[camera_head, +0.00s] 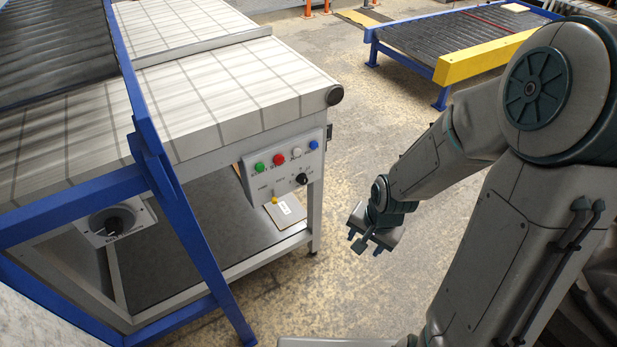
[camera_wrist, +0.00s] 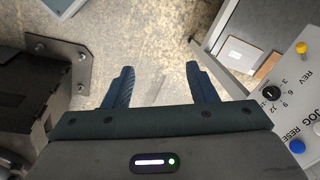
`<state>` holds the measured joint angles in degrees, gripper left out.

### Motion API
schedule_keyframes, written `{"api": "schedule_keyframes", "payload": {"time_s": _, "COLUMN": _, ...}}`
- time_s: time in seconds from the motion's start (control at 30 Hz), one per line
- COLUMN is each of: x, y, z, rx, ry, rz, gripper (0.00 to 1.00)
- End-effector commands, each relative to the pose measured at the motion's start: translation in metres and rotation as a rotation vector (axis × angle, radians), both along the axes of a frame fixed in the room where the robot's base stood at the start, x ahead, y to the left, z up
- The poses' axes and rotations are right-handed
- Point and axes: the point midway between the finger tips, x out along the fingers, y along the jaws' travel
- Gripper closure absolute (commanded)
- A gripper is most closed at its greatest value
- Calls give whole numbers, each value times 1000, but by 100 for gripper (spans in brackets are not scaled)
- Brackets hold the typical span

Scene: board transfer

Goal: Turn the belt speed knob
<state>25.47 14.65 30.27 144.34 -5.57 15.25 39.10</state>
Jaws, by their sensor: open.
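A sloped white control panel (camera_head: 290,165) is on the end of the white-topped conveyor. A black knob (camera_head: 302,179) sits at its lower right. In the wrist view this knob (camera_wrist: 268,93) has a white pointer line and a scale numbered 3, 6, 9, 12, likely the belt speed knob. A yellow knob (camera_head: 275,200) is at the panel's lower left, beside "REV" in the wrist view. My gripper (camera_head: 364,243) is to the right of the panel, apart from it. In the wrist view its fingers (camera_wrist: 160,80) are spread and empty over bare floor.
Green (camera_head: 260,168), red (camera_head: 278,159), white (camera_head: 296,152) and blue (camera_head: 314,145) buttons line the panel's top. A larger black rotary switch (camera_head: 113,222) is behind a blue frame (camera_head: 187,225). A labelled cardboard piece (camera_head: 285,212) is below the panel. Open floor surrounds my gripper.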

Motion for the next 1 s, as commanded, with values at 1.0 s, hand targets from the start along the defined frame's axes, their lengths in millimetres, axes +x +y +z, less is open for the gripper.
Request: {"api": "schedule_keyframes", "payload": {"time_s": 1.0, "x": 118, "y": 102, "z": -118, "rx": 1576, "ry": 174, "rz": -1242, "gripper": 48}}
